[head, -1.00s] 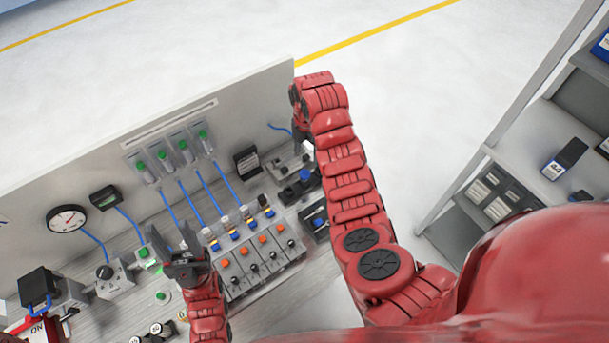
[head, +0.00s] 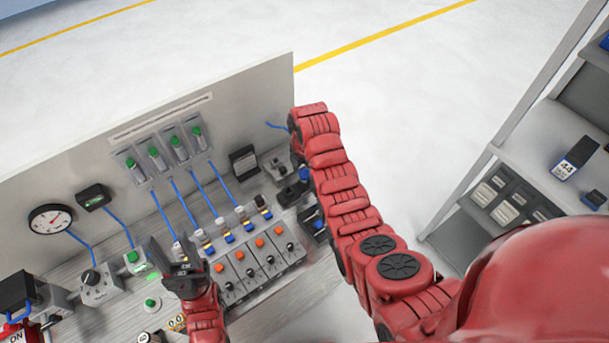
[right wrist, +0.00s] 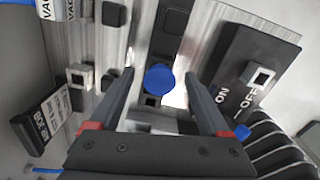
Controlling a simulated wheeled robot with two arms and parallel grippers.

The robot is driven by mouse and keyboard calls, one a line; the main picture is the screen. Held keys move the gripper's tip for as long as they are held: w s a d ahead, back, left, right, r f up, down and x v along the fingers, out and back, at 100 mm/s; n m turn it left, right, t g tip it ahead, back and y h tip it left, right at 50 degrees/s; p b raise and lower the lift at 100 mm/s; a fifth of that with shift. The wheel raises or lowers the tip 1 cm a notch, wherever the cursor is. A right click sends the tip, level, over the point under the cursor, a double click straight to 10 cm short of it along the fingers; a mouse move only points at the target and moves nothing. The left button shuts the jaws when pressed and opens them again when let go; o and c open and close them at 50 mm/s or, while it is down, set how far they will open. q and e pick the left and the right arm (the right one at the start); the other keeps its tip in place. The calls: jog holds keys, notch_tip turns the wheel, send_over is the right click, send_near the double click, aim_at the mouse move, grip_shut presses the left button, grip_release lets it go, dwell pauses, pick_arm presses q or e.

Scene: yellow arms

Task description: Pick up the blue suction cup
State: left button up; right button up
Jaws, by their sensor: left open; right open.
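The blue suction cup (right wrist: 160,79) is a round blue disc on a dark fixture in the right wrist view. My right gripper (right wrist: 159,76) is open, with one finger on each side of the cup. I cannot tell whether the fingers touch it. In the head view my red right arm hides the right gripper, and I cannot tell for sure which blue part there is the cup. My left gripper (head: 174,257) is open and empty over the bench, left of the switch row.
A row of orange-button switches (head: 261,262) stands between my arms. A round gauge (head: 50,219) and a grey upright panel (head: 250,95) are behind. The ON/OFF block (right wrist: 245,75) is close right of my right gripper. A shelf (head: 480,185) stands at right.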

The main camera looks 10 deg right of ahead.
aim_at(304, 173)
jog(key=shift+f+p, duration=0.3)
jog(key=shift+f, duration=0.65)
jog(key=shift+c, duration=0.3)
grip_shut()
jog(key=shift+r, duration=0.15)
jog(key=shift+r+b, duration=0.8)
jog(key=shift+r, duration=0.1)
notch_tip(304, 173, up, 3)
jog(key=shift+w+f+b, duration=0.1)
jog(key=shift+f+b, duration=0.05)
jog(key=shift+b, duration=0.65)
notch_tip(304, 173, up, 5)
jog(key=p, duration=0.5)
jog(key=shift+r, duration=0.2)
